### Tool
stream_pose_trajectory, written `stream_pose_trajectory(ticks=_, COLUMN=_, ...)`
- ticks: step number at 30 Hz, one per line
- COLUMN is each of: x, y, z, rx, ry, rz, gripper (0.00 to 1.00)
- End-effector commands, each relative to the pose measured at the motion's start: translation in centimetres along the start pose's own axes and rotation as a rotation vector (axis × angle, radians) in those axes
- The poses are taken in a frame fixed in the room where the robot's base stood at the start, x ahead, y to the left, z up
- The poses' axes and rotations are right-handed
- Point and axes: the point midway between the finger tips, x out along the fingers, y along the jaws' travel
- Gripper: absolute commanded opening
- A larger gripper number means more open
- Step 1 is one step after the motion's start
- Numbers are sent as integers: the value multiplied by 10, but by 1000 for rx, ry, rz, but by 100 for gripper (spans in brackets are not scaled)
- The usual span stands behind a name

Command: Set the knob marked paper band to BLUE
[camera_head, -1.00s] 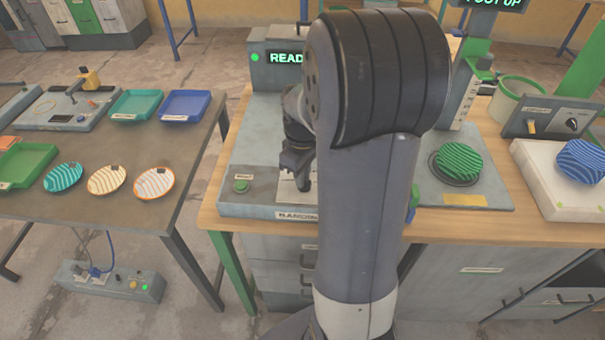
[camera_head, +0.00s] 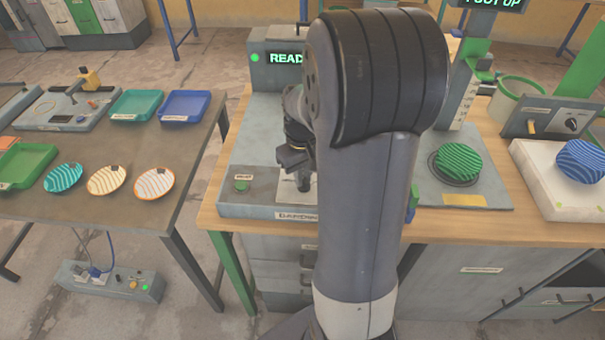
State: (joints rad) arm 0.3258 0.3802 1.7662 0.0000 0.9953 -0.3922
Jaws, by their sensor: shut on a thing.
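My gripper (camera_head: 296,163) is at the front of the grey machine (camera_head: 262,208) on the wooden bench, partly hidden behind my own arm. It points down and is shut on a dark knob (camera_head: 304,184) that stands on a pale panel. The arm hides the right part of this panel, and I cannot read the knob's setting or any BLUE mark. A label on the machine's front edge (camera_head: 297,216) is partly covered and too small to read surely. The display (camera_head: 285,58) behind shows green letters "READ", cut off by my arm.
A green button (camera_head: 241,186) sits left of the gripper. Right of my arm, a green striped plate (camera_head: 460,161) rests on a round dark stand, and a blue striped plate (camera_head: 583,160) lies on a white block (camera_head: 545,180). The left table (camera_head: 120,215) holds trays and striped plates.

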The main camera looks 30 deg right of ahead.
Motion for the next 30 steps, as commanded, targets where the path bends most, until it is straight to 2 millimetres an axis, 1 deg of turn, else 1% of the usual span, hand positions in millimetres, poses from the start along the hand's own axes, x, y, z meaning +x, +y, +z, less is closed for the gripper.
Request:
stream_pose_trajectory(ticks=6, x=0, y=1, z=0, rx=206, ry=0, rz=0, gripper=0)
stream_pose_trajectory(ticks=15, x=0, y=2, z=0, rx=454, ry=0, rz=0, gripper=0)
stream_pose_trajectory(ticks=21, x=0, y=3, z=1, rx=569, ry=0, rz=0, gripper=0)
stream_pose_trajectory(ticks=30, x=0, y=3, z=1, rx=651, ry=0, rz=0, gripper=0)
